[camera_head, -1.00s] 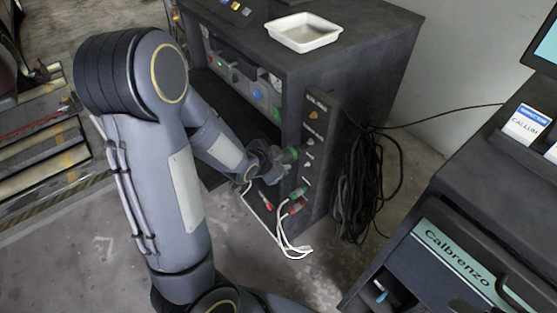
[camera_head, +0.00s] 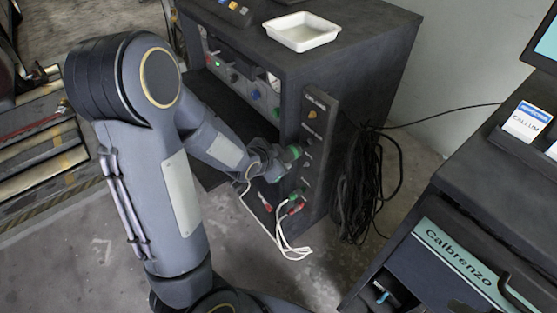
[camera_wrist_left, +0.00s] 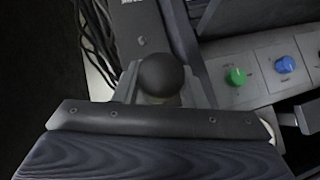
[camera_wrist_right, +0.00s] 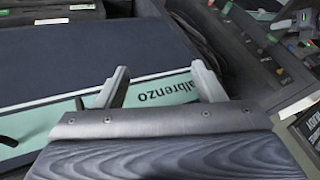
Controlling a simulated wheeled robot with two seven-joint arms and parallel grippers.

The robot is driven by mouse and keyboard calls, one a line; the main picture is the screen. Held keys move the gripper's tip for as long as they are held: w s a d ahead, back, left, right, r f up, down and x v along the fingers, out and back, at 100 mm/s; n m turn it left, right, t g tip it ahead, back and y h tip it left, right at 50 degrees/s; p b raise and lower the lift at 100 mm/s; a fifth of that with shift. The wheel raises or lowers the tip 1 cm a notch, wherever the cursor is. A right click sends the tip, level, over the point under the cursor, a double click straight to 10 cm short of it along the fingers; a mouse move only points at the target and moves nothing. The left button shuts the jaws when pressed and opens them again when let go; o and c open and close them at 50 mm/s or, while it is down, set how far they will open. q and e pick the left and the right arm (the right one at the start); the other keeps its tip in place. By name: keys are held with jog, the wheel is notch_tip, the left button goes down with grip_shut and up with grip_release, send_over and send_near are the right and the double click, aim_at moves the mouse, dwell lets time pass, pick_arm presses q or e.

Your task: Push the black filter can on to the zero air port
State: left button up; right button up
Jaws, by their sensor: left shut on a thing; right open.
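The black filter can shows in the left wrist view as a dark rounded end (camera_wrist_left: 163,74) between the two fingers of my left gripper (camera_wrist_left: 161,85). In the head view my left gripper (camera_head: 272,159) is shut on it beside the narrow front panel (camera_head: 318,130) of the dark cabinet. A greenish part (camera_head: 293,152) shows between the gripper and the panel. Several small ports run down that panel; their labels are too small to read, and I cannot tell whether the can touches one. My right gripper (camera_wrist_right: 163,84) is open and empty in the right wrist view.
Red and green plugs with white leads (camera_head: 285,238) hang just below my left gripper. A black cable bundle (camera_head: 362,190) hangs on the cabinet's right side. A white tray (camera_head: 302,44) sits on top. A dark Calbrenzo unit (camera_head: 450,250) stands at right.

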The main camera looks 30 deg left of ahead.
pick_arm(q)
jog(key=shift+w+d, duration=0.1)
jog(key=shift+w, duration=0.2)
jog(key=o, duration=1.1)
jog(key=shift+r, duration=0.1)
jog(key=p+v, duration=0.1)
jog(key=v, duration=0.6)
jog(key=shift+s+r, duration=0.15)
jog(key=shift+s, duration=0.15)
